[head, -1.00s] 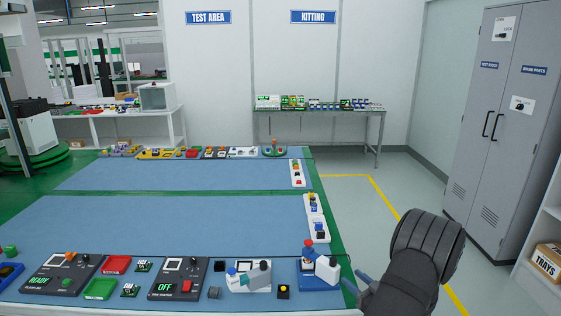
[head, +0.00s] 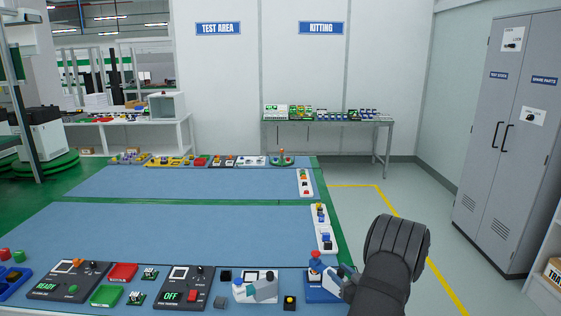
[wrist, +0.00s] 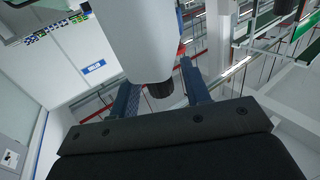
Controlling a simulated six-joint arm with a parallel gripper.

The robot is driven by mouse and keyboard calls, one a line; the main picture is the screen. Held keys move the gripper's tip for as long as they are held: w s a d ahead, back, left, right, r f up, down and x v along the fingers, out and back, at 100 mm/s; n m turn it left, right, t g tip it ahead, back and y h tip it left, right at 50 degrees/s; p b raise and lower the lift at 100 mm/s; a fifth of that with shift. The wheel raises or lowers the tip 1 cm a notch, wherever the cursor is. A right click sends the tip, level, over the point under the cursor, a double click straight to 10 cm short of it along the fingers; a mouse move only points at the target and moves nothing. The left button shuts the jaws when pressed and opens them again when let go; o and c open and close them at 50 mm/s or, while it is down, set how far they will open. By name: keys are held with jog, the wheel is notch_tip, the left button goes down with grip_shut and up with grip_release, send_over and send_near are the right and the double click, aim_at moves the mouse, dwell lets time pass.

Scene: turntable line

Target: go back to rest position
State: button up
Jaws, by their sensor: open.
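My gripper (head: 347,280) is at the lower right of the head view, low at the near right corner of the blue-topped bench (head: 180,240). It is beside a blue fixture (head: 322,292) with a red-and-blue top and partly covers it. In the wrist view the two blue fingers of my gripper (wrist: 157,78) stand apart. A pale rounded body with a dark tip (wrist: 158,90) shows between or beyond them. I cannot tell what it is or whether the fingers touch it.
Grey cabinets (head: 505,140) stand at right. The bench middle and the floor at right are clear.

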jog(key=v, duration=1.7)
jog(key=x, duration=1.7)
jog(key=shift+a, duration=0.1)
jog(key=shift+m+t+h, duration=0.4)
jog(key=shift+m+h, duration=0.1)
jog(key=shift+h, duration=0.2)
jog(key=shift+m+t+h, duration=0.45)
jog(key=shift+m+h, duration=1.15)
jog(key=shift+h, duration=0.8)
jog(key=shift+m+t+h, duration=0.45)
jog(key=shift+m+h, duration=1.15)
jog(key=shift+h, duration=0.8)
jog(key=shift+m+g+h, duration=0.45)
jog(key=shift+m+h, duration=0.55)
jog(key=shift+h, duration=0.5)
jog(key=shift+m+g+h, duration=0.45)
jog(key=shift+m+h, duration=0.55)
jog(key=shift+h, duration=0.5)
jog(key=shift+m+g+h, duration=1.4)
jog(key=shift+m+h, duration=0.2)
jog(key=shift+h, duration=0.5)
